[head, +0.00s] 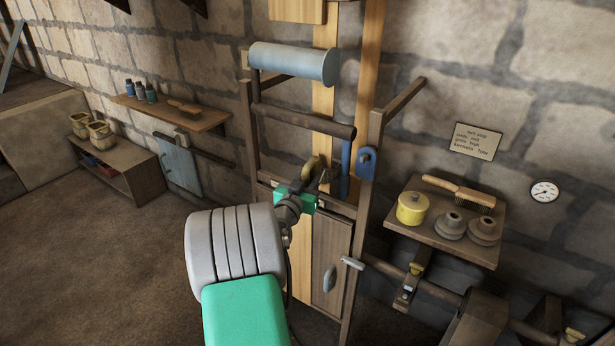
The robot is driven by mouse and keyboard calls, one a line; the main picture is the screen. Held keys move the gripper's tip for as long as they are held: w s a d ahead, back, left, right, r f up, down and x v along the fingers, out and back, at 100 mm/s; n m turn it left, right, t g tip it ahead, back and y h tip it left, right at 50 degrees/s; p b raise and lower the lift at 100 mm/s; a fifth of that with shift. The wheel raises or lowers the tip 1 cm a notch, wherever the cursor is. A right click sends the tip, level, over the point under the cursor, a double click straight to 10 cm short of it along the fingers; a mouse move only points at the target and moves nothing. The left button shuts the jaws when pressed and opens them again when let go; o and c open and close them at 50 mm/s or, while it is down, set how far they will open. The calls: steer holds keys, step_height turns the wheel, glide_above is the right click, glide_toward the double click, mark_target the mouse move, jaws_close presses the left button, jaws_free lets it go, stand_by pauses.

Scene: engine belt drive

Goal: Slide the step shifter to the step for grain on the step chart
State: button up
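The step chart (475,141) is a pale card on the stone wall at the right. Its lettering is small; the lines seem to read oats mid, grain high and kernels low. My gripper (326,177) is in front of the wooden frame at the centre, by a brass-coloured rounded piece (312,168) and a blue upright bar (346,168). I cannot tell for sure which piece is the step shifter. The fingers are small and partly hidden by my wrist, so their opening and any contact are unclear.
The wooden frame (376,150) carries a grey-blue roller (292,64) and a blue bracket (367,162). A shaft (440,293) runs below. Open floor (90,270) lies left.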

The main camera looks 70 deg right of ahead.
mark_target(306, 185)
steer(key=shift+o, duration=1.4)
steer(key=shift+s, duration=0.2)
steer(key=shift+o, duration=0.3)
steer(key=shift+w, duration=0.15)
steer(key=a+b, duration=0.2)
steer(key=a, duration=0.6)
steer(key=shift+s, duration=0.2)
